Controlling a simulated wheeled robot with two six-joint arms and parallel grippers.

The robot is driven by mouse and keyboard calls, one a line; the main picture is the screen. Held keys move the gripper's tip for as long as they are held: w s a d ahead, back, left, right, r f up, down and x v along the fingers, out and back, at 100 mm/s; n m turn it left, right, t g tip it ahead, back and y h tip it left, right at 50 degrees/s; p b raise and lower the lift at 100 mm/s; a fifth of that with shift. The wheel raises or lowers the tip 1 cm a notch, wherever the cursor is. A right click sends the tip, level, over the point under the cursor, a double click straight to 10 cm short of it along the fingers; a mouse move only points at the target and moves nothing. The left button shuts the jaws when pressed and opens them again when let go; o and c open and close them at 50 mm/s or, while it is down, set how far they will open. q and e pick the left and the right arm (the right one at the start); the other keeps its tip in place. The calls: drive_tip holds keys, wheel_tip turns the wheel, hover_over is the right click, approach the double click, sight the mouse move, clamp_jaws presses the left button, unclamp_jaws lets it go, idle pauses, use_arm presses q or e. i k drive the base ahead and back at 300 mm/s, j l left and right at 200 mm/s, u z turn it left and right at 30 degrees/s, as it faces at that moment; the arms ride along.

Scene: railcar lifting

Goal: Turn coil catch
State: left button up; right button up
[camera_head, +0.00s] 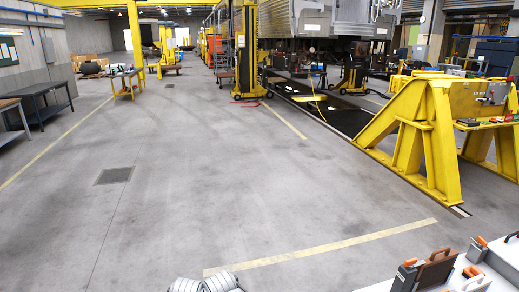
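I cannot pick out a coil catch for certain. At the bottom right corner, a white surface (377,287) carries small grey devices with orange tops. One grey device (405,277) stands beside a brown block with an orange handle (437,268). Another grey device with an orange top (478,248) stands further right. The frame edge cuts off part of this group. Neither of my grippers shows in this view. A grey ribbed part (206,285) shows at the bottom edge, and I cannot tell what it is.
A large yellow steel stand (437,130) is on the right. A raised railcar (310,20) and a yellow lifting column (246,50) are at the back. Dark workbenches (45,92) line the left wall. The grey floor (200,170) in the middle is clear, with yellow lines.

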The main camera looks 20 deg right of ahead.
sight(479, 242)
drive_tip(key=i+z, duration=0.1)
drive_tip(key=i, duration=0.7)
drive_tip(key=i+j+z, duration=0.15)
drive_tip(key=i, duration=0.6)
drive_tip(key=i+z, duration=0.6)
drive_tip(key=z, duration=0.2)
drive_tip(key=i+j+z, duration=0.1)
drive_tip(key=i+z, duration=0.3)
drive_tip(key=i+l+z, duration=0.15)
drive_tip(key=z, duration=0.3)
drive_tip(key=i+l+z, duration=0.1)
drive_tip(key=i+z, duration=0.2)
drive_tip(key=z, duration=0.2)
drive_tip(key=i+z, duration=0.2)
drive_tip(key=z, duration=0.25)
drive_tip(key=i+z, duration=0.2)
drive_tip(key=i+j, duration=0.05)
drive_tip(key=i, duration=0.05)
